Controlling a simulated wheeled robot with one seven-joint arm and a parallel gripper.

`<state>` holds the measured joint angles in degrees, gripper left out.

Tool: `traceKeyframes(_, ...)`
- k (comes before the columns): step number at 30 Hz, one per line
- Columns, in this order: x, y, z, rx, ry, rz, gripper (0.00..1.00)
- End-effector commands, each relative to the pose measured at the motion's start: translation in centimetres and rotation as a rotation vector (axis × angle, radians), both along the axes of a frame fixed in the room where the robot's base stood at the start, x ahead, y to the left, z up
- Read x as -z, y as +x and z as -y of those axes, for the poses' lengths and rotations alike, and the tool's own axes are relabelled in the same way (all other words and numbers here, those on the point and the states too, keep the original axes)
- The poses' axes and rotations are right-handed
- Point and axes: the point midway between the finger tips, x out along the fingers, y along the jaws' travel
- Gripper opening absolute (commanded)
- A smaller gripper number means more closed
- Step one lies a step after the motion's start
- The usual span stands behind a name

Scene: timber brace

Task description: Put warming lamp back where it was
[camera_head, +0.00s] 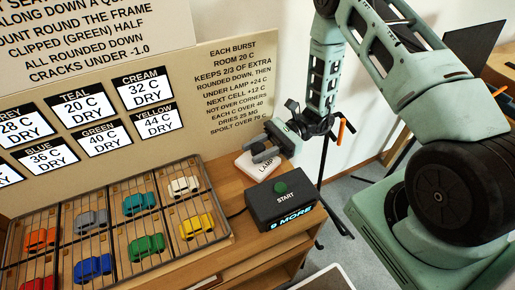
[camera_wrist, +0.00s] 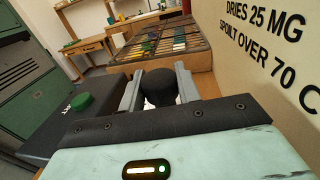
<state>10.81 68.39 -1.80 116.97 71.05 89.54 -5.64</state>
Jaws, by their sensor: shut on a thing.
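My gripper (camera_head: 266,150) is at the right end of the wooden bench, low over a white pad marked LAMP (camera_head: 250,164). In the wrist view my gripper (camera_wrist: 158,84) has its two grey fingers on either side of a dark rounded thing, which I take to be the warming lamp (camera_wrist: 159,88). The fingers are shut on it. Part of the white pad shows below it. In the head view the lamp is mostly hidden by the gripper. I cannot tell whether the lamp touches the pad.
A wire-covered rack (camera_head: 118,222) of several coloured toy cars lies to the left. A lettered panel (camera_head: 215,105) stands close behind.

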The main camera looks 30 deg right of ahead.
Motion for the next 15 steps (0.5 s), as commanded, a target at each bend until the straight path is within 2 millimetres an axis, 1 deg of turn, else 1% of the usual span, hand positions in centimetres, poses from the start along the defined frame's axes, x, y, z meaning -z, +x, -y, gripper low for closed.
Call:
traceKeyframes(12, 0.84, 0.00, -0.01, 0.000, 0.001, 0.000, 0.00)
traceKeyframes(13, 0.79, 0.00, -0.01, -0.001, 0.001, 0.000, 0.38)
traceKeyframes(14, 0.76, 0.00, -0.02, -0.001, 0.001, 0.000, 0.47)
traceKeyframes(15, 0.76, 0.00, -0.02, -0.001, 0.001, 0.000, 0.58)
